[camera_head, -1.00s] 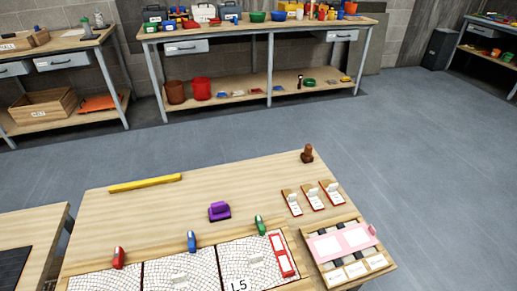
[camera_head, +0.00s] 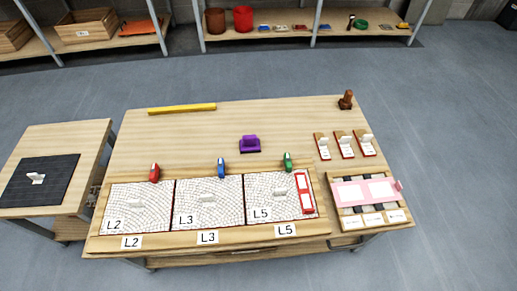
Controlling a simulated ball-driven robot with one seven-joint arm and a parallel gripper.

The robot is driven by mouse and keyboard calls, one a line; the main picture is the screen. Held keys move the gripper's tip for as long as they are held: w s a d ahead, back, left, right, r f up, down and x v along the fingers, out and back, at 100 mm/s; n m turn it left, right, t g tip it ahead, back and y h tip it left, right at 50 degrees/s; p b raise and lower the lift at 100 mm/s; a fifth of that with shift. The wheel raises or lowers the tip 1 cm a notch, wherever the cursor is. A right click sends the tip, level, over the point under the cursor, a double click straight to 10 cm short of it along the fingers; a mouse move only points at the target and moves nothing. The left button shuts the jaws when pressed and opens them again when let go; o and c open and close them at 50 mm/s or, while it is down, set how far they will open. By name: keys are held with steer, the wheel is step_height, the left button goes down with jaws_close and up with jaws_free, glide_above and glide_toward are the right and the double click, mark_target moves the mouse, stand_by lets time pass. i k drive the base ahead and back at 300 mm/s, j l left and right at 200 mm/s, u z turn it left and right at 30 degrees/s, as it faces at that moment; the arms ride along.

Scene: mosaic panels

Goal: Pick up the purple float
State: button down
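The purple float (camera_head: 250,144) is a small block with a raised handle on a darker base. It lies on the bare wood of the worktable (camera_head: 200,128), behind the mosaic panels and near the middle of the table. Nothing touches it. My gripper is not in view.
Mosaic panels L2 (camera_head: 137,207), L3 (camera_head: 208,202) and L5 (camera_head: 280,197) lie along the front. Red (camera_head: 154,173), blue (camera_head: 221,168) and green (camera_head: 288,162) tools stand behind them. A yellow bar (camera_head: 182,109) and brown stamp-like object (camera_head: 346,100) are farther back.

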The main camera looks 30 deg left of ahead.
mark_target(250, 143)
steer(key=i+u, duration=0.15)
steer(key=u, duration=0.25)
steer(key=i+j+u, duration=0.1)
steer(key=u, duration=0.3)
steer(key=i+l+u, duration=0.15)
steer(key=i, duration=0.3)
steer(key=i+l+u, duration=0.1)
steer(key=i, duration=0.35)
steer(key=i+l+u, duration=0.15)
steer(key=i, duration=0.3)
